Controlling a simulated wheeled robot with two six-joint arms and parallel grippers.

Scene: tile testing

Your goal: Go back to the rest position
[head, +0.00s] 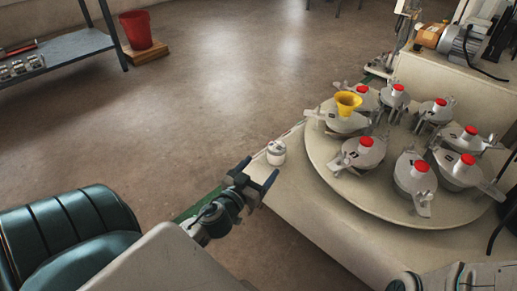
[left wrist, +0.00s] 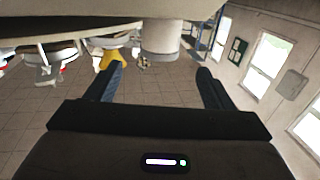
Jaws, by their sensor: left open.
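My left gripper (head: 259,171) is open and empty, at the near left edge of the pale worktable (head: 310,215). Its two fingers are spread apart in the left wrist view (left wrist: 158,78). A small white lidded pot (head: 276,153) stands upright on the table edge just beyond the fingertips, apart from them. The pot (left wrist: 161,40) also shows in the left wrist view, upside down and beyond the space between the fingers. My right gripper is not in view; only part of an arm shows at the bottom right of the head view.
A round turntable (head: 322,165) carries several grey pots with red knobs and a yellow funnel (head: 348,103). A motor (head: 460,43) stands at the back right. A teal chair (head: 70,235) is at lower left. A red bucket (head: 136,30) stands beside a shelf. The middle floor is clear.

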